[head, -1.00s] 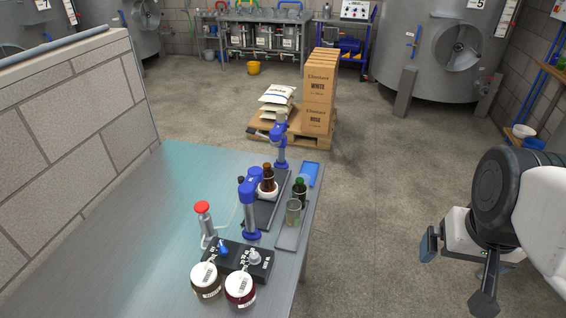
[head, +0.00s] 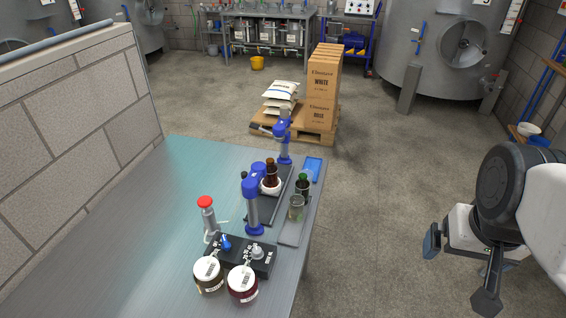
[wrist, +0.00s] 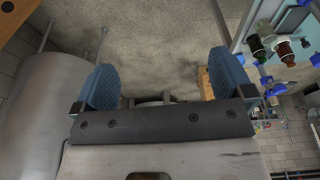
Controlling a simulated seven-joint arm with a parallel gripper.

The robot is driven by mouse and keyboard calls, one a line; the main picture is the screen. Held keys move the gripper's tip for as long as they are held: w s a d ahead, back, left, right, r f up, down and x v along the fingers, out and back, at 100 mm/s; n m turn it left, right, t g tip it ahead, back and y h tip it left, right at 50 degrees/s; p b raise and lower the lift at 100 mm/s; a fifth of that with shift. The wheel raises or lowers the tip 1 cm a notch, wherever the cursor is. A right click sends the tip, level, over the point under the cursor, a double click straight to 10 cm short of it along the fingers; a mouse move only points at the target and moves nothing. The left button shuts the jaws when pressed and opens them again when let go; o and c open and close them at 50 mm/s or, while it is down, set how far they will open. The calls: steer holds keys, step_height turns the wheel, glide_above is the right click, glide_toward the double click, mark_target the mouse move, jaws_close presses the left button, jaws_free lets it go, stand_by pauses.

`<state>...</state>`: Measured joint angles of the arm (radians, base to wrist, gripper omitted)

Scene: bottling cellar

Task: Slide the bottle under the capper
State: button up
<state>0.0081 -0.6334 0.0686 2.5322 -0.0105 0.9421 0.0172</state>
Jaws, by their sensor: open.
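A brown bottle (head: 271,173) stands upright on a white round piece (head: 270,187) over the dark base of a blue bench device (head: 253,205). A second blue device with a side lever (head: 284,143), perhaps the capper, stands behind it. A green bottle (head: 303,185) stands to the right, behind a clear glass (head: 296,207). My gripper (head: 458,270) is in the head view at the right, well off the table. In the wrist view my gripper (wrist: 172,85) has its two blue pads wide apart with nothing between them. The bottles show small at that view's upper right.
Two lidded jars (head: 209,276) and a black block with knobs (head: 240,255) are at the table's front. Boxes stand on a pallet (head: 315,135) beyond.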

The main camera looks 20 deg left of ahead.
steer(key=shift+w, duration=0.15)
steer(key=c, duration=0.4)
steer(key=shift+w+a+r, duration=0.15)
steer(key=shift+w+a, duration=0.05)
steer(key=shift+w, duration=0.05)
steer(key=c, duration=0.3)
steer(key=shift+n+g, duration=0.3)
steer(key=shift+g, duration=0.1)
steer(key=w+a, duration=0.2)
steer(key=w, duration=0.2)
steer(key=w+a+r, duration=0.1)
steer(key=w+a, duration=0.2)
steer(key=w, duration=0.2)
steer(key=w+a, duration=0.3)
steer(key=w, duration=0.1)
steer(key=shift+w+a+r, duration=0.1)
steer(key=shift+w+r, duration=0.2)
steer(key=shift+w, duration=0.05)
steer(key=shift+c, duration=0.7)
steer(key=n+g, duration=0.1)
steer(key=g, duration=0.1)
glide_above(244, 173)
steer(key=f, duration=1.8)
steer(key=shift+d+f, duration=0.2)
steer(key=shift+f, duration=0.05)
steer(key=shift+a+f, duration=0.25)
steer(key=shift+a, duration=0.15)
steer(key=shift+f, duration=0.1)
steer(key=shift+d+f, duration=0.15)
steer(key=shift+f, duration=3.65)
